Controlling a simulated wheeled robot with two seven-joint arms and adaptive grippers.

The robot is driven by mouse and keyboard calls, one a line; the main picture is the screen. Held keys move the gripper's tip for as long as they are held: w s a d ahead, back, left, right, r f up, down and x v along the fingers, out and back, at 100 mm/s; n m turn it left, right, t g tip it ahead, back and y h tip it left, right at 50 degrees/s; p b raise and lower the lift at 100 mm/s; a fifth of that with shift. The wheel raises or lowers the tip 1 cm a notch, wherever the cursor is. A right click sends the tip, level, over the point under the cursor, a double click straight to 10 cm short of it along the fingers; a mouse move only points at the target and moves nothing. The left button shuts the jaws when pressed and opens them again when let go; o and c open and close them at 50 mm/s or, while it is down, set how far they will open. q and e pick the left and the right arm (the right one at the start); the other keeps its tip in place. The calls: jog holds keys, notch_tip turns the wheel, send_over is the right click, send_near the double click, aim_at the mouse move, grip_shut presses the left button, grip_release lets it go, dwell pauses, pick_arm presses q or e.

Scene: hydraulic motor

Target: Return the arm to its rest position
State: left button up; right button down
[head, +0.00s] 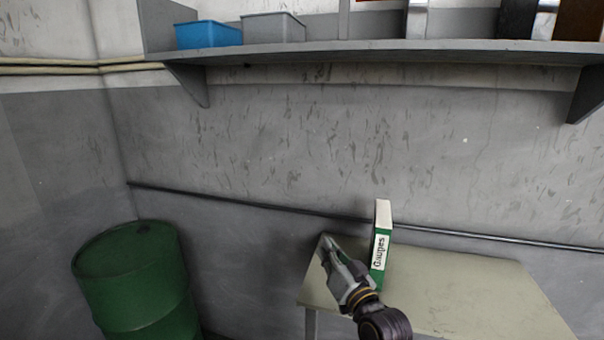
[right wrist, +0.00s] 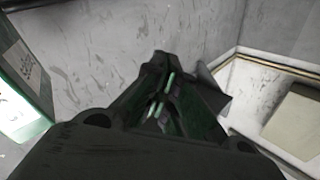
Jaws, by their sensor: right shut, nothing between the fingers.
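My right gripper (head: 329,246) is in the head view, over the left part of a pale table, pointing up and to the left. Its fingers are shut with nothing between them. The closed fingers also show in the right wrist view (right wrist: 163,85). My left gripper is not in view.
The pale table (head: 470,285) is bare to the right of the binder. A green drum (head: 140,285) stands at the lower left. A wall shelf (head: 400,47) above holds a blue bin (head: 208,35), a grey bin (head: 272,28) and other items. A dark pipe (head: 250,203) runs along the wall.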

jog(key=s+d+f+g+h, duration=0.1)
jog(key=s+d+f+g, duration=0.15)
jog(key=f, duration=0.35)
jog(key=s+d+f+n+g+h, duration=0.1)
jog(key=s+d+f+g+h, duration=0.1)
jog(key=s+f, duration=0.3)
jog(key=s+d+f+g+h, duration=0.1)
jog(key=s+d+f+g, duration=0.15)
jog(key=f, duration=0.45)
jog(key=s+d+f+g+h, duration=0.1)
jog(key=s+d+f+g, duration=0.1)
jog(key=s+d+f, duration=0.3)
jog(key=s+d+f+n+g+h, duration=0.1)
jog(key=s+f+g, duration=0.15)
jog(key=s, duration=0.45)
jog(key=s+d+f+g+h, duration=0.1)
jog(key=s+d+f+g, duration=0.2)
jog(key=s, duration=0.3)
notch_tip(320, 180, down, 32)
jog(key=s+f, duration=0.1)
jog(key=s, duration=0.1)
jog(key=s+d+f+g, duration=0.1)
jog(key=s+d+f, duration=0.1)
jog(key=s+f, duration=0.8)
jog(key=s+d+f+g, duration=0.1)
jog(key=s+d+f, duration=0.2)
jog(key=s+f, duration=0.6)
jog(key=s, duration=0.3)
jog(key=shift+d+f+n+h, duration=0.35)
jog(key=shift+n+h, duration=0.05)
